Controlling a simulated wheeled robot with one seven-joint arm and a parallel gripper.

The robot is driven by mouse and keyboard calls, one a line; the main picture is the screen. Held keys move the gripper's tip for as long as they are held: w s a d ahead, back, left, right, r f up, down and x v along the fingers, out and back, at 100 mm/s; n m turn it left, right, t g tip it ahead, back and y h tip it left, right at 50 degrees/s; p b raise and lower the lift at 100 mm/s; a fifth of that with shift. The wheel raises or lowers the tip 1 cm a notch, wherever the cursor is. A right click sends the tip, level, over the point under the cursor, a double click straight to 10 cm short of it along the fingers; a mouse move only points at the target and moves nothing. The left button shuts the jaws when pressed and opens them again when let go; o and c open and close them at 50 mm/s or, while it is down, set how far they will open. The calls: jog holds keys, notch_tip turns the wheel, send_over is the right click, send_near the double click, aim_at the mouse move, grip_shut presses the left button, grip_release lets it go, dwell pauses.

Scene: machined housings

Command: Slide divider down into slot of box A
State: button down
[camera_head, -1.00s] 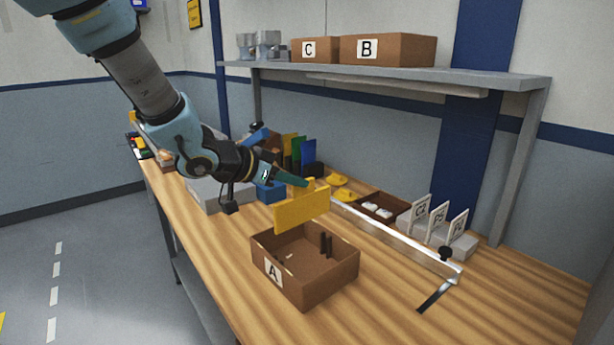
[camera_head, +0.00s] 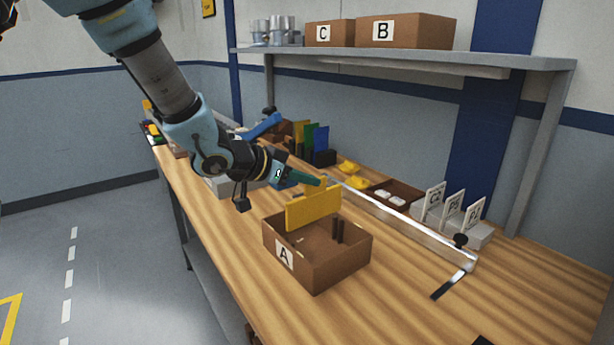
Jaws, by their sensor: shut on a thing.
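Box A (camera_head: 318,272) is an open brown box with an "A" label on its front left side, standing on the wooden bench. A pair of dark upright slot rails (camera_head: 338,231) shows inside it at the right. My gripper (camera_head: 322,183) is shut on the top tab of the yellow divider (camera_head: 313,208). The divider hangs roughly upright over the back left part of the box, its lower edge near the rim in the picture. I cannot tell whether that edge is inside the box. The matching slot on the left is not clearly visible.
A metal rail (camera_head: 400,225) runs along the bench behind the box. Beyond it are a small brown tray (camera_head: 397,187) and several labelled white cards (camera_head: 453,205). Coloured panels (camera_head: 312,137) stand in a rack further back. Boxes C (camera_head: 330,33) and B (camera_head: 404,31) are on the shelf.

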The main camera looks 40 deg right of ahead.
aim_at(317, 219)
jog(key=shift+f+b, duration=0.4)
jog(key=shift+f, duration=0.45)
jog(key=shift+p, duration=0.6)
dwell(1.0)
jog(key=shift+f+b, duration=3.15)
jog(key=shift+f, duration=0.95)
jog(key=c, duration=0.9)
grip_release()
jog(key=shift+o, duration=0.2)
jog(key=v, duration=1.1)
